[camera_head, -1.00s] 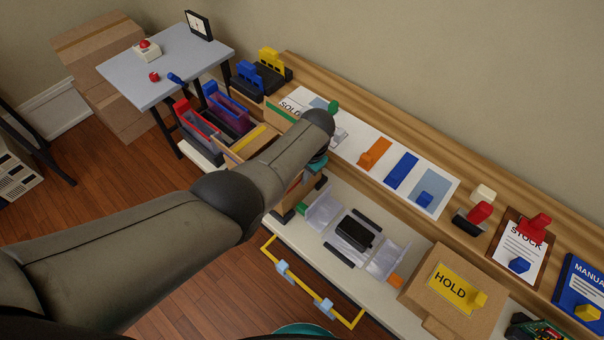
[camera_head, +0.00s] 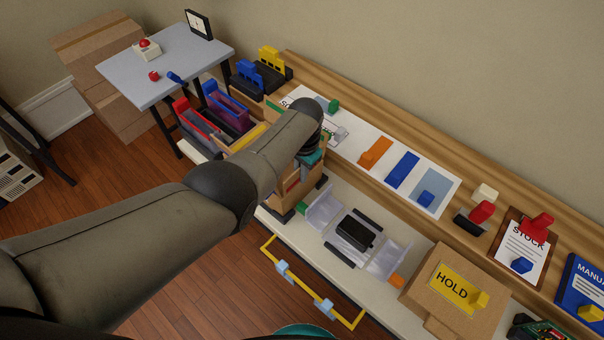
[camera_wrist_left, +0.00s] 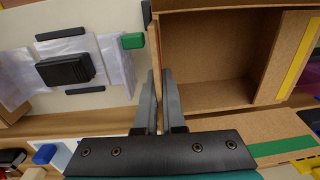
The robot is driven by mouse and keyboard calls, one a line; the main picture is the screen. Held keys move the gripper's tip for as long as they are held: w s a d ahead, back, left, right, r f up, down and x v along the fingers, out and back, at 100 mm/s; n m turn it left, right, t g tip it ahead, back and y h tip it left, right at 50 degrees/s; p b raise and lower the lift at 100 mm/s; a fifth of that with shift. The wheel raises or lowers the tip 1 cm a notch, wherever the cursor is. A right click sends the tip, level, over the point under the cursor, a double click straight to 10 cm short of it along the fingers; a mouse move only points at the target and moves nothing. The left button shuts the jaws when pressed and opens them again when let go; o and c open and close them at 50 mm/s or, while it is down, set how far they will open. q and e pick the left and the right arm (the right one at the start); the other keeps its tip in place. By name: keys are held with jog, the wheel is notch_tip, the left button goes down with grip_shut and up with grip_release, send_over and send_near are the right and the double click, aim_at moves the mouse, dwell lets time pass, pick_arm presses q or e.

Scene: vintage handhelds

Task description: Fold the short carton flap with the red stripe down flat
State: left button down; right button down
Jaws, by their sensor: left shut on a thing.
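The open carton (camera_wrist_left: 252,96) is on the right in the left wrist view, with its empty inside facing the camera. Its yellow-striped flap (camera_wrist_left: 297,58) and green-striped flap (camera_wrist_left: 282,147) are folded outward. The short flap with the red stripe (camera_wrist_left: 153,38) shows only as a thin, nearly edge-on strip at the carton's left side. My left gripper (camera_wrist_left: 158,76) is shut on this flap, with its fingers close together. In the head view my arm hides most of the carton (camera_head: 292,196) and the flap. My right gripper is not in view.
A black handheld (camera_head: 355,232) lies among clear wrap on the bench beside the carton. A green block (camera_wrist_left: 133,41) sits close to my left fingers. A closed HOLD box (camera_head: 430,262) stands farther right. The shelf (camera_head: 480,180) behind carries cards and small blocks.

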pick_arm(q)
jog(key=shift+w+a+f+g+h+b, duration=0.2)
jog(key=shift+g+h+b, duration=0.25)
jog(key=shift+b, duration=0.25)
jog(key=g+h+b, duration=0.1)
jog(key=b, duration=0.2)
jog(key=g+h+b, duration=0.1)
jog(key=h+b, duration=0.1)
jog(key=b, duration=0.1)
jog(key=shift+w+a+f+b, duration=0.15)
jog(key=shift+w+a+b, duration=0.05)
jog(key=shift+a+b, duration=0.2)
jog(key=shift+g+h+b, duration=0.25)
jog(key=shift+b, duration=0.55)
jog(key=c, duration=1)
grip_release()
